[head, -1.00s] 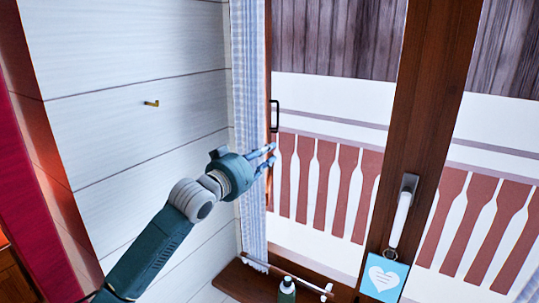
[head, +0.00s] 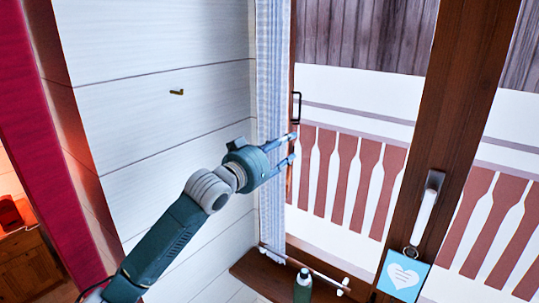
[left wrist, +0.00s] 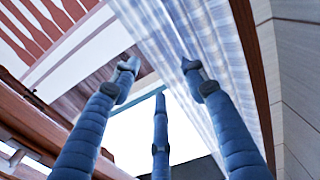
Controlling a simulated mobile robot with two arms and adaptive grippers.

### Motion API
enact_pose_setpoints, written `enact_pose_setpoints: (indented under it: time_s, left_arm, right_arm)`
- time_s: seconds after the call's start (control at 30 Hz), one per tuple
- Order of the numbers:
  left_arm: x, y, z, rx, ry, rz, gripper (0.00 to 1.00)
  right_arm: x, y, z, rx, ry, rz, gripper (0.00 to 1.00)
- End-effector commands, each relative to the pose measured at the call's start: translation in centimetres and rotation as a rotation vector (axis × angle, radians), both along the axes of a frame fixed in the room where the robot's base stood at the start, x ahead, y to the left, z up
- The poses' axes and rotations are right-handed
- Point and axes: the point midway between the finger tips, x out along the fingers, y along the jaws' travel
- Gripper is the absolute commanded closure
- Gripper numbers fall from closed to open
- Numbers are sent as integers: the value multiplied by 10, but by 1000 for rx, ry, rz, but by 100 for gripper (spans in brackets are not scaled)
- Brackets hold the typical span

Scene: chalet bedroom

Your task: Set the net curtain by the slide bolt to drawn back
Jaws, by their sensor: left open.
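The net curtain (head: 270,60) is a pale blue-and-white checked cloth hanging in a narrow bunch at the left edge of the window. It also shows in the left wrist view (left wrist: 178,45), hanging close to the fingers. My left gripper (head: 293,147) is open, with its fingers reaching across the curtain in the head view. In the left wrist view its fingers (left wrist: 157,72) are spread; I cannot tell whether they touch the cloth. A dark handle-shaped fitting (head: 297,107) sits beside the curtain; I cannot tell whether it is the slide bolt. My right gripper is not in view.
A small brass hook (head: 177,92) is on the white plank wall. A pale rod (head: 318,272) and a green bottle (head: 303,287) are at the wooden sill (head: 258,275). A window handle (head: 427,205) has a blue heart tag (head: 404,276) below it.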

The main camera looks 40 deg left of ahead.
Motion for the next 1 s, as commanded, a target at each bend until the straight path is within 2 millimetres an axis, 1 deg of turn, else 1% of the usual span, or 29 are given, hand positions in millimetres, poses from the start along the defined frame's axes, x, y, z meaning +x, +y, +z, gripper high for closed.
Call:
enact_pose_setpoints:
  time_s: [0.03,0.3,0.5,0.7,1.0]
  left_arm:
    - [-9,0,-1,3,2,-1,56]
    - [-61,2,-1,3,3,-1,56]
    - [-90,3,-1,0,2,0,56]
    - [-104,4,0,1,0,0,56]
    - [-106,4,1,0,-2,1,56]
  right_arm:
    - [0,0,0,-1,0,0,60]
    - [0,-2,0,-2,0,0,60]
    - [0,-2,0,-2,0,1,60]
    - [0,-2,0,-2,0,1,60]
    - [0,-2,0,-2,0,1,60]
